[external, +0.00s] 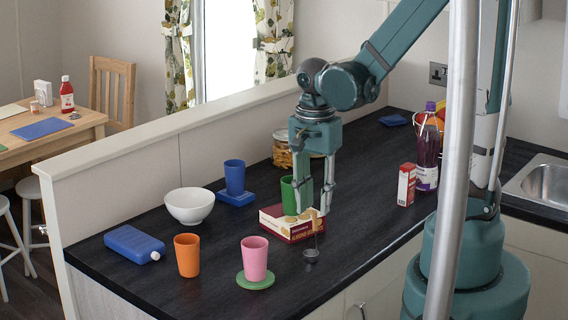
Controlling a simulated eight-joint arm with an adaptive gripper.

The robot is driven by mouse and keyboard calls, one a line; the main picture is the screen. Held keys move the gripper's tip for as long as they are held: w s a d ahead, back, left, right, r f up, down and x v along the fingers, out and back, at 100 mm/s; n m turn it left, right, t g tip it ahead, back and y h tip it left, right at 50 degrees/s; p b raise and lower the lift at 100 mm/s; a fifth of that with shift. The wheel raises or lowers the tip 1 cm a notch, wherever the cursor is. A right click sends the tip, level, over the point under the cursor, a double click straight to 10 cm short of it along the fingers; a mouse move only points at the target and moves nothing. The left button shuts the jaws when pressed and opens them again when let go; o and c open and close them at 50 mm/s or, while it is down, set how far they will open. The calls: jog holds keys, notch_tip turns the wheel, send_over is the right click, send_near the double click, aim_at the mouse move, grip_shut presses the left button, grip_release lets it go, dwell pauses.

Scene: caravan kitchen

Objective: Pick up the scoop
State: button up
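The scoop (311,255) is a small dark metal piece near the counter's front edge, with a thin handle rising from it toward my gripper. My gripper (313,211) points down above the red and cream box (283,225), behind and above the scoop's bowl in the picture. Its two fingers are apart with a gap between them. The top of the handle shows near the right fingertip. I cannot tell whether the fingers touch the handle or the box.
A green cup (289,196) stands just behind the box. A pink cup (254,258) on a green coaster stands to the left. A red carton (406,185) and a dark bottle (427,150) stand to the right. The front right counter is clear.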

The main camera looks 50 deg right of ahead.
aim_at(315, 220)
jog(key=shift+f, duration=0.1)
jog(key=shift+s+a+f, duration=0.1)
jog(key=shift+f, duration=1.15)
jog(key=shift+a+f, duration=0.1)
jog(key=shift+f, duration=1.15)
grip_shut()
